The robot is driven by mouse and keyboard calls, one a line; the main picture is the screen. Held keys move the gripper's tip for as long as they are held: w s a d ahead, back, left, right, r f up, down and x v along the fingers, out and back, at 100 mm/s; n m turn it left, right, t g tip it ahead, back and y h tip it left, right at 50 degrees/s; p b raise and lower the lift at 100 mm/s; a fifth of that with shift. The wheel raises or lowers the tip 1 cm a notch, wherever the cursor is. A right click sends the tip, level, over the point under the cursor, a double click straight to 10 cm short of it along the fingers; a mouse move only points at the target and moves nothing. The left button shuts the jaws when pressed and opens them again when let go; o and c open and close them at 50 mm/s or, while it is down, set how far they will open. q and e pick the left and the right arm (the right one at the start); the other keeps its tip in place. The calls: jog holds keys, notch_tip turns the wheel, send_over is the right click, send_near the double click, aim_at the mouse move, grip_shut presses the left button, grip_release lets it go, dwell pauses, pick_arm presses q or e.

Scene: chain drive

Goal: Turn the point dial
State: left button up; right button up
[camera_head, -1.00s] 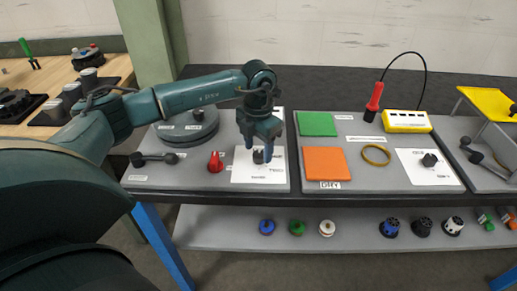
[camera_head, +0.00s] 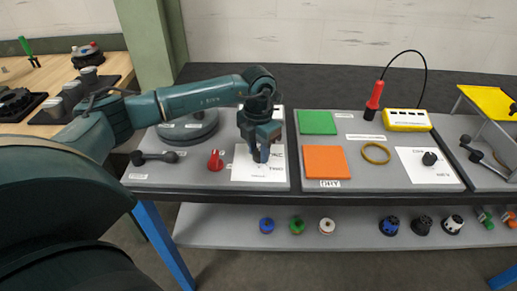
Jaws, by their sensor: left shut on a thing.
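A dark dial knob stands on a white printed card (camera_head: 242,174) on the left grey board. My left gripper (camera_head: 262,158) points straight down over the card and is shut on this knob. The fingers now hide nearly all of the knob, so I cannot tell where it points. A second dark knob (camera_head: 429,159) stands on another white card (camera_head: 412,173) on the right board. The card print is too small to read surely. My right gripper is not in view.
A red pointer knob (camera_head: 216,160) and a dark handle (camera_head: 155,157) lie left of the gripper. A grey round plate (camera_head: 187,130) is behind. Green (camera_head: 317,123) and orange (camera_head: 325,161) squares, a yellow ring (camera_head: 376,153) and a yellow box (camera_head: 407,121) are to the right.

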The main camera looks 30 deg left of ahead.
pick_arm(q)
jog(key=shift+m, duration=0.3)
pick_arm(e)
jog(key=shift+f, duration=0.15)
pick_arm(q)
jog(key=shift+m+b, duration=0.5)
jog(key=m+b, duration=0.2)
jog(key=m, duration=0.3)
jog(key=shift+f, duration=0.1)
jog(key=m+b, duration=0.1)
jog(key=m, duration=0.2)
jog(key=shift+b, duration=0.35)
jog(key=shift+a+m+b, duration=0.1)
jog(key=shift+m+b, duration=0.2)
jog(key=shift+m, duration=0.7)
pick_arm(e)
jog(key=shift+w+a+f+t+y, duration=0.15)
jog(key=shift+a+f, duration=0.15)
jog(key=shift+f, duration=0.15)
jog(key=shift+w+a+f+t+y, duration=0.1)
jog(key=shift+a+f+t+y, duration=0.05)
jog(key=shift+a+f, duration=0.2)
pick_arm(q)
jog(key=shift+w, duration=0.1)
jog(key=o, duration=0.9)
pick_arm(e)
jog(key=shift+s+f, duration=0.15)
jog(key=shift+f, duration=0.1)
